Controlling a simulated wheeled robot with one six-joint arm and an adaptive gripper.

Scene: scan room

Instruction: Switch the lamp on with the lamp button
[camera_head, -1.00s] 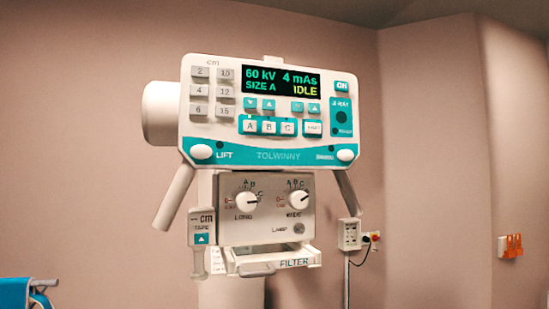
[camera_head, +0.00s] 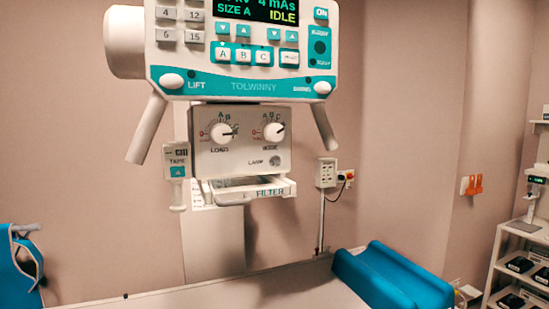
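The lamp button (camera_head: 275,161) is a small round grey button beside the label "LAMP". It sits at the lower right of the white collimator box (camera_head: 240,163), below two dials, a left dial (camera_head: 221,133) and a right dial (camera_head: 273,132). The box hangs under the white and teal control panel (camera_head: 240,84), whose display (camera_head: 256,10) reads "IDLE" and "SIZE A". The top of the panel is cut off. No lamp light shows on the surface below. My gripper is not in view.
Below the box is a filter tray (camera_head: 270,192). Two handles slant down at the panel's sides. A table (camera_head: 300,285) with a blue cushion (camera_head: 393,278) lies underneath. A shelf (camera_head: 520,230) stands at the right, and a wall socket box (camera_head: 326,173) is behind.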

